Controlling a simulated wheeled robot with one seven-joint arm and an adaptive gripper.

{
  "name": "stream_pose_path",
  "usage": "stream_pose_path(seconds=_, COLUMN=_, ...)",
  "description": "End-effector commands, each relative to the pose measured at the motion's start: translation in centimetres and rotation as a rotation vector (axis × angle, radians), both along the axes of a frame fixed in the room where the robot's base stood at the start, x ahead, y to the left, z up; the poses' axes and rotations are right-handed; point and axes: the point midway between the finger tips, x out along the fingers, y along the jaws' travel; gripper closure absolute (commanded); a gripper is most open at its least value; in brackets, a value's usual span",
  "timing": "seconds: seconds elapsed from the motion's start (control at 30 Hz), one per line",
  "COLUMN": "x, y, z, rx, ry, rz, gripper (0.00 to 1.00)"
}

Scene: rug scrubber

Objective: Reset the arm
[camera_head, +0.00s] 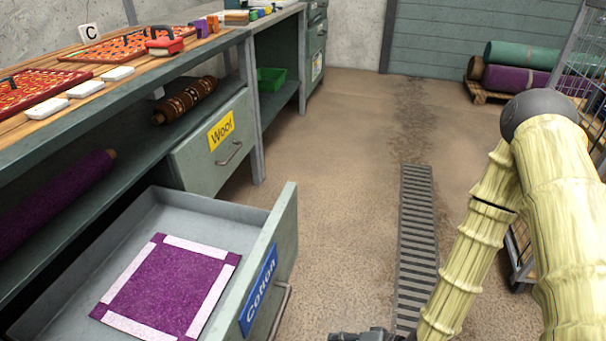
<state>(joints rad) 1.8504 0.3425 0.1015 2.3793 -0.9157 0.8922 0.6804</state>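My arm (545,200) comes in from the right, with a pale yellow bamboo-like surface and a dark grey joint. It bends at that joint and runs down to the bottom edge. My gripper (362,335) only just shows at the bottom edge, right of the open drawer. Most of it is cut off, so its fingers and anything in them are hidden. The open drawer (285,235) has a blue "Cotton" label. In it lies a flat purple rug sample (165,290) with a pale border, apart from my gripper.
The shut drawer labelled "Wool" (215,150) is under the workbench (120,75). A floor drain (416,230) runs along clear floor.

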Motion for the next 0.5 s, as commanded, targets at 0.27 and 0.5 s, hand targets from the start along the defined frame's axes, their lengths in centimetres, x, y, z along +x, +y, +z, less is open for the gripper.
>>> stream_pose_path(seconds=0.27, x=-5.2, y=-4.8, z=-5.9, rx=-0.371, ry=0.088, rz=0.064, gripper=0.65)
stream_pose_path(seconds=0.5, x=-9.2, y=-9.0, z=-8.2, rx=-0.612, ry=0.164, rz=0.136, gripper=0.65)
